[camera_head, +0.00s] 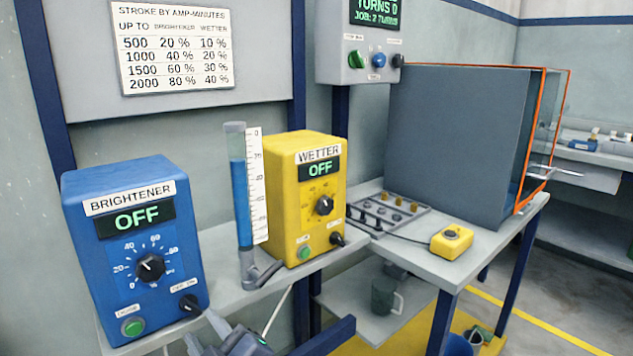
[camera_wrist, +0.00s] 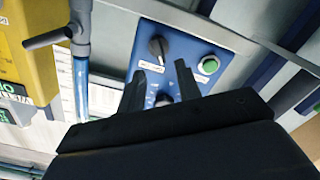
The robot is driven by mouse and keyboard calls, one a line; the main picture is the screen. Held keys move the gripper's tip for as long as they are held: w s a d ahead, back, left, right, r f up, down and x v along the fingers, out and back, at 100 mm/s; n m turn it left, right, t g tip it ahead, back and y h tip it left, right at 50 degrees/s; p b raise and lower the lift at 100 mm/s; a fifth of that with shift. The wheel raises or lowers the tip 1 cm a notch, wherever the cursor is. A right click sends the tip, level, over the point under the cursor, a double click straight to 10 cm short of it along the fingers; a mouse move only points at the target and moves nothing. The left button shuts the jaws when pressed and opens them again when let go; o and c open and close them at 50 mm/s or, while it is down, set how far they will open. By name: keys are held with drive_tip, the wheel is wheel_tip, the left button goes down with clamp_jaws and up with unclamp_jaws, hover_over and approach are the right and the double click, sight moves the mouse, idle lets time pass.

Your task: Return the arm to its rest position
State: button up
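My gripper (camera_head: 232,342) is at the bottom edge of the head view, partly cut off, in front of the shelf and to the right of the blue brightener box (camera_head: 80,240). In the wrist view the two dark fingers of my gripper (camera_wrist: 160,70) stand apart with nothing between them. Behind them is the blue brightener box (camera_wrist: 222,45), seen upside down with its dark switch and green button. Its display reads OFF in the head view.
The yellow wetter box (camera_head: 280,190), display OFF, and a blue-filled tube (camera_head: 241,195) stand on the shelf. A mug (camera_head: 384,298) sits on a lower shelf.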

sight(193, 308)
drive_tip(key=p+v, duration=0.1)
drive_tip(key=v, duration=0.4)
drive_tip(key=b+x, duration=0.2)
drive_tip(key=x, duration=0.8)
drive_tip(key=shift+w+a+f, duration=0.1)
drive_tip(key=shift+w+a, duration=0.2)
drive_tip(key=shift+w, duration=0.1)
drive_tip(key=m+b, duration=0.1)
drive_tip(key=m, duration=0.2)
drive_tip(key=shift+d+m, duration=0.15)
drive_tip(key=shift+m, duration=0.15)
drive_tip(key=m+b, duration=0.1)
drive_tip(key=m, duration=0.9)
drive_tip(key=shift+w+d, duration=0.1)
drive_tip(key=shift+d, duration=0.1)
